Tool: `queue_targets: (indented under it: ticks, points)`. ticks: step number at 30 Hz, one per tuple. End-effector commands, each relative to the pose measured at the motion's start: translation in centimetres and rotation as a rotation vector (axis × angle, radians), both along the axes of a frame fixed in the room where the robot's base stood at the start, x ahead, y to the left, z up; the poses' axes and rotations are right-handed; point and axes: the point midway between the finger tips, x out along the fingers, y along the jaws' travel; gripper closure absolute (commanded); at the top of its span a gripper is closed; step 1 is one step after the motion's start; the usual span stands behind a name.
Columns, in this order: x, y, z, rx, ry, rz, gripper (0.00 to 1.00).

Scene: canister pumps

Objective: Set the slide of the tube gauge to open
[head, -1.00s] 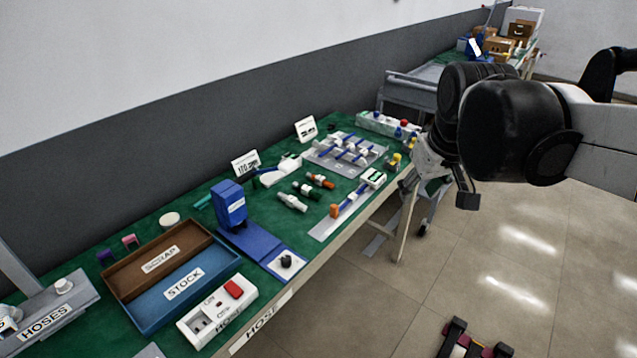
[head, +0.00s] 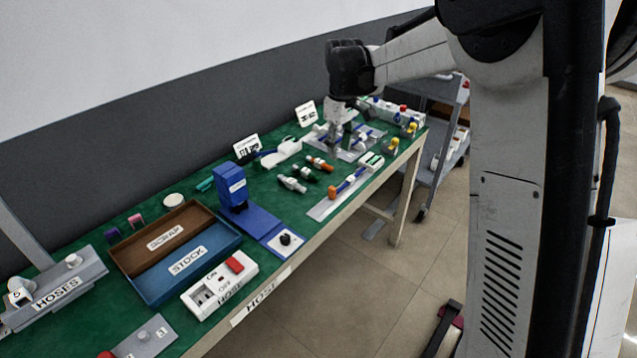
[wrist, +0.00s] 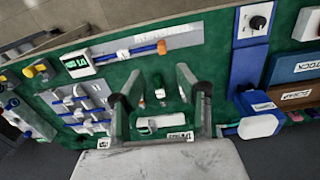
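The tube gauge appears to be the blue tube (head: 347,184) with an orange end and a white box head, lying on a grey plate near the table's front edge. In the wrist view, the blue tube (wrist: 143,49) has a small white collar around its middle, which may be the slide; its setting is too small to read. The white head (wrist: 78,64) has a green-framed display. My gripper (head: 338,147) is above the table, behind the gauge and apart from it. In the wrist view, my gripper (wrist: 156,78) has its two fingers spread with nothing held between them.
Orange, green and white connectors (head: 305,175) lie beside the gauge. A rack plate with blue tubes (head: 365,140) is near my gripper. A blue upright stand (head: 232,186) and stock tray (head: 190,275) are further left. A cart (head: 450,110) stands beyond the table.

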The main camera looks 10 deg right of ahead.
Motion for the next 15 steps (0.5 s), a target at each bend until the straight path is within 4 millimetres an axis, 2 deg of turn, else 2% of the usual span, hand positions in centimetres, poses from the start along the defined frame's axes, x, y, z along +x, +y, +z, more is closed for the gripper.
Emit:
queue_targets:
  ticks: [5, 11, 15]
  points:
    - [1.5, 0.0, -1.5, -0.001, 0.028, 0.030, 0.67]
    - [1.6, 0.0, -2.8, 0.000, 0.033, 0.035, 0.67]
    - [1.6, 0.0, -4.9, -0.001, 0.033, 0.035, 0.67]
